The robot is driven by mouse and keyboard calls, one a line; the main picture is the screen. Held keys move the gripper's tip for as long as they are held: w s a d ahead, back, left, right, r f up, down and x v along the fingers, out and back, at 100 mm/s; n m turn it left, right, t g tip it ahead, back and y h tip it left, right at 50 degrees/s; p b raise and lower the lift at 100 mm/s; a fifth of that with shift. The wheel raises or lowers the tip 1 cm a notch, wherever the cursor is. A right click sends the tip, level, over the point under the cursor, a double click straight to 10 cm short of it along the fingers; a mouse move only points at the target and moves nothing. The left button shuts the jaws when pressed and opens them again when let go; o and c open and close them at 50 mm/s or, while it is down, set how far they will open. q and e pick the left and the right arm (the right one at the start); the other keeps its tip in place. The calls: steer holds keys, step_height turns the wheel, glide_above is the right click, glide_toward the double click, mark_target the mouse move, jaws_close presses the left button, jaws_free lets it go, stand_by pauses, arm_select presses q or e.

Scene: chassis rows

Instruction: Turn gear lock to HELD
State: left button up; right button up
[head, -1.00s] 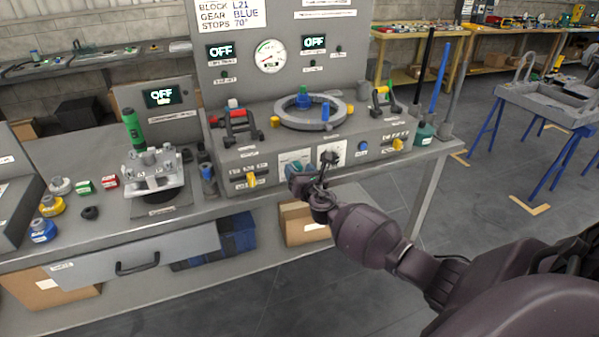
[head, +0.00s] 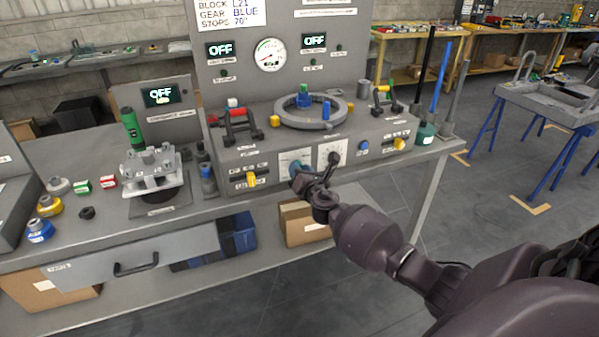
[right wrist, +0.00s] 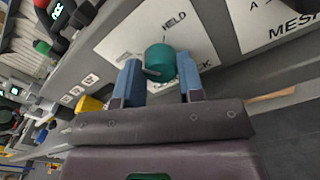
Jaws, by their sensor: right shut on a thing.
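The gear lock is a teal round knob (right wrist: 160,62) on a white plate (right wrist: 115,42) lettered HELD at its upper right. A small grey mark shows on the knob's lower left side; I cannot tell which setting it points to. In the head view the knob (head: 295,168) sits on the front panel of the grey console. My right gripper (right wrist: 160,75) has its two blue fingers on either side of the knob, shut on it. In the head view the right gripper (head: 299,181) covers part of the plate. My left gripper is not in view.
To the right on the panel is another white plate with a dark knob (head: 333,159). A grey ring (head: 340,117) stands on top. The floor in front is clear.

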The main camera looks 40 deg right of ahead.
steer(key=m, duration=1)
steer(key=m+b, duration=0.1)
steer(key=m, duration=0.4)
steer(key=shift+f, duration=0.25)
stand_by(0.4)
steer(key=o, duration=0.9)
steer(key=shift+s, duration=0.1)
